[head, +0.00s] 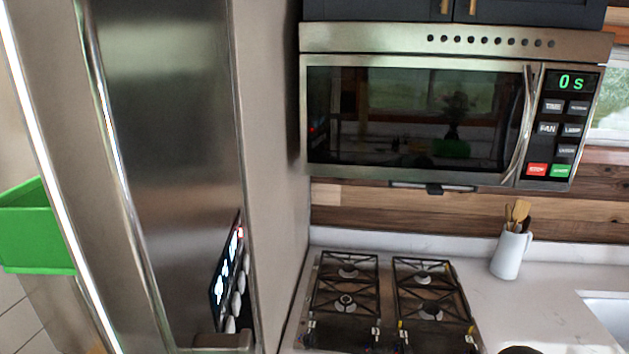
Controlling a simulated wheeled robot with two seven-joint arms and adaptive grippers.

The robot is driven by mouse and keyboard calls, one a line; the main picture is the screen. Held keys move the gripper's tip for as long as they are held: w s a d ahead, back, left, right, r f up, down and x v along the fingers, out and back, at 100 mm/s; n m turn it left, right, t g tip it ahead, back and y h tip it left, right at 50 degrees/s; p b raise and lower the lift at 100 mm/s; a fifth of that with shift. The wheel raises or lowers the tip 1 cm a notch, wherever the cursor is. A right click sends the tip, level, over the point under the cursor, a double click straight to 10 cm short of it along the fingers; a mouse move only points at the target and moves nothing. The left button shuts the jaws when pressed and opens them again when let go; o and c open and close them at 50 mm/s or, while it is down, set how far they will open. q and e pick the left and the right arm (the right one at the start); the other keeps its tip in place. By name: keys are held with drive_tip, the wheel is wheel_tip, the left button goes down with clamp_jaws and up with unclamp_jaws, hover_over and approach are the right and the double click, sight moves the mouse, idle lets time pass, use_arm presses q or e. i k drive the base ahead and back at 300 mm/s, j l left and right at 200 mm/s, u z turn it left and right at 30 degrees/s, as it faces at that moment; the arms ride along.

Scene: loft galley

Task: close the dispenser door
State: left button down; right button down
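A tall stainless steel fridge fills the left of the head view. Its dark steel door (175,130) has a long vertical handle (110,150) on its left side. A dispenser panel (228,275) with lit white symbols and several round buttons is set low in this door, seen at a steep angle. A grey ledge (222,342) juts out below it at the bottom edge. Whether the door stands ajar, I cannot tell from this angle. Neither of my grippers is in view.
A green bin (35,225) is at the far left. A microwave (420,115) hangs above. A dark rounded thing (519,350) shows at the bottom edge.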

sight(126, 107)
drive_tip(key=k+j, duration=0.1)
drive_tip(key=k, duration=0.8)
